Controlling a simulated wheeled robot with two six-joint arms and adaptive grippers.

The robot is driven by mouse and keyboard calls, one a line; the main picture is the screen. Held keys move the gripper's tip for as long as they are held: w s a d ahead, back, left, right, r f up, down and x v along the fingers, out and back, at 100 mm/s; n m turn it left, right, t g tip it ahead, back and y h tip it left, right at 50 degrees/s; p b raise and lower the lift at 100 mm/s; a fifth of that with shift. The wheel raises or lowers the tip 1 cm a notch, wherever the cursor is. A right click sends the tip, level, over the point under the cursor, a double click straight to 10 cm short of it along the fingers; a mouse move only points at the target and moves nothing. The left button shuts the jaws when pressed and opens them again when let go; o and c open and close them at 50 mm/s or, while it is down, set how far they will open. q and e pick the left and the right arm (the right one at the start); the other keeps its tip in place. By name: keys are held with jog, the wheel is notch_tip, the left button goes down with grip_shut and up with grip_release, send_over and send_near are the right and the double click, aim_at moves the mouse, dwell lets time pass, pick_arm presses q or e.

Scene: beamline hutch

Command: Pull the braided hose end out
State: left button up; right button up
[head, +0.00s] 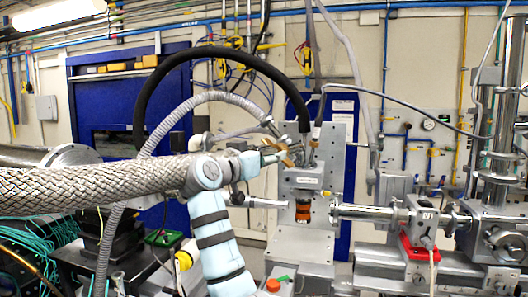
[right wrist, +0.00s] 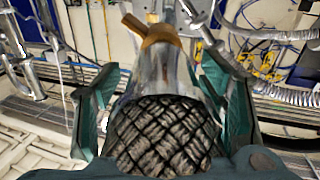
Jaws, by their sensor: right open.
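A thick braided hose (head: 90,188) enters the head view from the left and runs behind my right arm. In the right wrist view, its braid (right wrist: 165,135) leads into a shiny metal collar (right wrist: 165,78) with a brown lever-like piece (right wrist: 150,30) at the far end. My right gripper (head: 274,152) is open, and in the wrist view its teal fingers (right wrist: 165,72) stand on either side of the collar. I cannot tell whether they touch it. In the head view my arm partly hides the hose end, and what it joins is unclear. My left gripper is not in view.
A grey upright plate (head: 334,135) with a labelled metal block (head: 304,179) stands just right of my gripper. A black hose (head: 220,52) and a grey corrugated hose (head: 180,112) arch overhead. A beam pipe (head: 368,212) and a red-based device (head: 420,250) are farther right.

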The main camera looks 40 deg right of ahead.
jog(key=shift+w+f, duration=0.1)
jog(key=shift+w, duration=0.05)
jog(key=c, duration=1)
jog(key=shift+o, duration=0.2)
jog(key=v, duration=0.5)
jog(key=shift+b, duration=0.4)
jog(key=shift+s+a+r, duration=0.2)
jog(key=shift+a+r, duration=0.05)
jog(key=shift+a, duration=0.1)
jog(key=o, duration=1)
jog(key=shift+w+d, duration=0.1)
jog(key=shift+d, duration=0.1)
jog(key=shift+c, duration=0.2)
jog(key=shift+a, duration=0.15)
jog(key=v, duration=0.7)
jog(key=shift+a, duration=0.2)
jog(key=shift+d+f, duration=0.1)
jog(key=shift+d, duration=0.05)
